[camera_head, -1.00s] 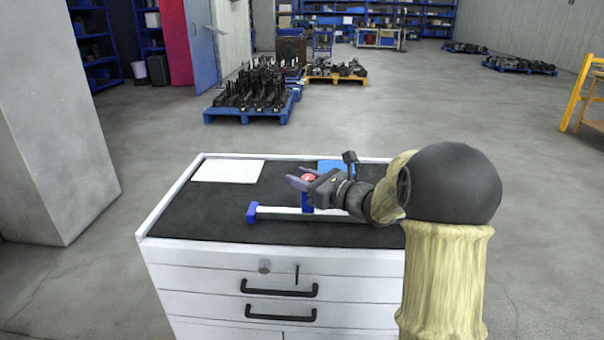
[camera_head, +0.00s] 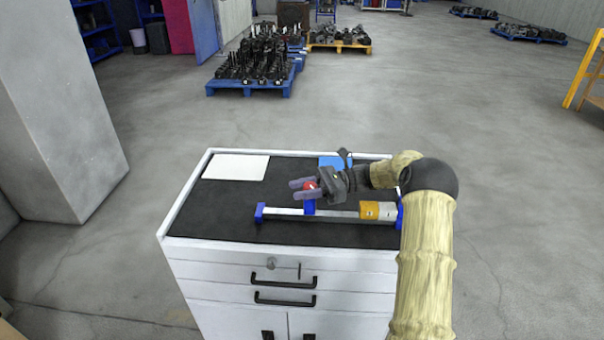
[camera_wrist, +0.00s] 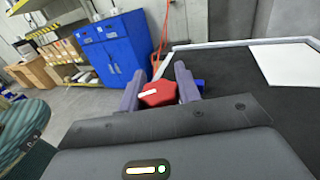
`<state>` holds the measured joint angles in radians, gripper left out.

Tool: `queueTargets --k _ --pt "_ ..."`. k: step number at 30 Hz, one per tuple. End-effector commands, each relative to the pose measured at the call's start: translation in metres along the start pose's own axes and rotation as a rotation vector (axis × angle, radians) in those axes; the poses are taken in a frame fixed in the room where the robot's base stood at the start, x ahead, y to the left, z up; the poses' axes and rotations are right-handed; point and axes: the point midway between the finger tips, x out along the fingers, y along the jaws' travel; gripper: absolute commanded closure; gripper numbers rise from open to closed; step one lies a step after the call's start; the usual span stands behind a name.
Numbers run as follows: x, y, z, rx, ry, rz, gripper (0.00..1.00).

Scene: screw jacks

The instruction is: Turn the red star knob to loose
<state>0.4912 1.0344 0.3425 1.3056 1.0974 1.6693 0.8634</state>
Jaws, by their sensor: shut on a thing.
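The red star knob (camera_head: 310,185) sits on top of a blue post above a white rail with blue ends (camera_head: 285,212) on the cabinet top. In the wrist view the knob (camera_wrist: 158,94) lies between the two purple-grey fingers, with a pale mark on its top. My gripper (camera_head: 303,188) comes in from the right and is shut on the knob; in the wrist view my gripper (camera_wrist: 158,92) has a finger on each side of it. The knob's underside is hidden. An orange block (camera_head: 370,210) with a small white mark sits at the rail's right part, next to a light grey block.
The white cabinet (camera_head: 210,255) has a dark mat (camera_head: 225,205) on top. A white sheet (camera_head: 236,167) lies at the back left and a blue item (camera_head: 335,162) at the back. The mat's left side is clear. Pallets with parts stand behind on the floor.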

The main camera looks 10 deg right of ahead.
Motion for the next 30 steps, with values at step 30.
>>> queueTargets --k 30 --pt "-0.0015 0.0084 0.0009 -0.003 -0.001 0.457 0.9"
